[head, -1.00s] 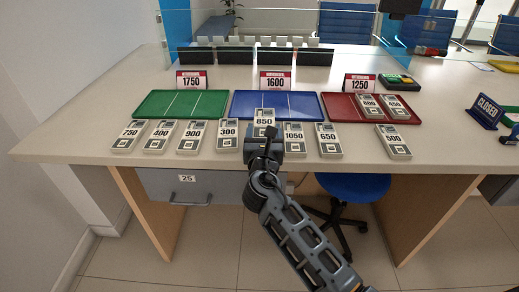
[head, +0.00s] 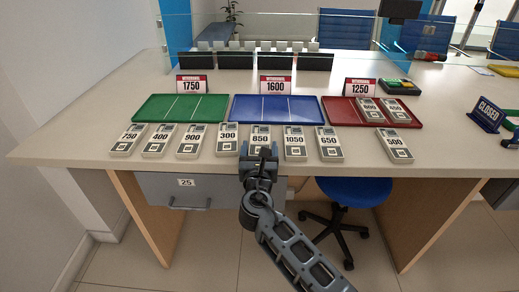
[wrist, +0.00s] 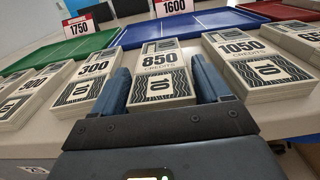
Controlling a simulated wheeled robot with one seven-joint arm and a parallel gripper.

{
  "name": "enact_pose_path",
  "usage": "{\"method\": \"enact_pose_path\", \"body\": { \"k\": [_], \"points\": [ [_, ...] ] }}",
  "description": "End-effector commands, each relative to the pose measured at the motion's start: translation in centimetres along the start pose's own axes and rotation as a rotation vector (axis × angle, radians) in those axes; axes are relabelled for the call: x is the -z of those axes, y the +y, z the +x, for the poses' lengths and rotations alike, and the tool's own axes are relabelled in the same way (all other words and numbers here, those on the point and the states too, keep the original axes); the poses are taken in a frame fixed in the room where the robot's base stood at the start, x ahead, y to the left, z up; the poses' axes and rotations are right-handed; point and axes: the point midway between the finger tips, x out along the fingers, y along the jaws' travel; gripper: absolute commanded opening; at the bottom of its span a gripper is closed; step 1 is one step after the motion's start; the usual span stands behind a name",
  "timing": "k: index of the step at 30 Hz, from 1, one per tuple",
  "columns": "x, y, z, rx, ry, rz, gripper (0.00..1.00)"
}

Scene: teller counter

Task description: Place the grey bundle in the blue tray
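Several alike grey bundles lie in a row along the counter's front; the 850 bundle (head: 260,138) is in front of the blue tray (head: 290,107), not in it. The blue tray is empty, divided by thin lines, with a 1600 card behind it. In the wrist view the 850 bundle (wrist: 160,72) lies flat between the fingers of my gripper (wrist: 163,88). The fingers are open, with a gap to the bundle on each side. In the head view my gripper (head: 260,153) is at the bundle's near end.
The 300 bundle (head: 228,139) and 1050 bundle (head: 294,143) lie close on either side. A green tray (head: 182,107) is empty at left. A red tray (head: 340,110) at right holds two bundles. A glass screen stands behind.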

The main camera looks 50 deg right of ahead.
Motion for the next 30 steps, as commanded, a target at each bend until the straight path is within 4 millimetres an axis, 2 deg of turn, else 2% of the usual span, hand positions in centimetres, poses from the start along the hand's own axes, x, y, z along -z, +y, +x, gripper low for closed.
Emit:
{"method": "enact_pose_path", "body": {
  "k": [1,5,17,30],
  "points": [
    [0.0,0.0,0.0,0.000,0.000,0.000,0.81],
    [0.0,0.0,0.0,0.000,0.000,0.000,0.93],
    [0.2,0.0,-0.3,-0.001,0.000,0.001,0.93],
    [0.1,0.0,-9.1,-0.003,0.002,0.000,0.93]
  ]
}}
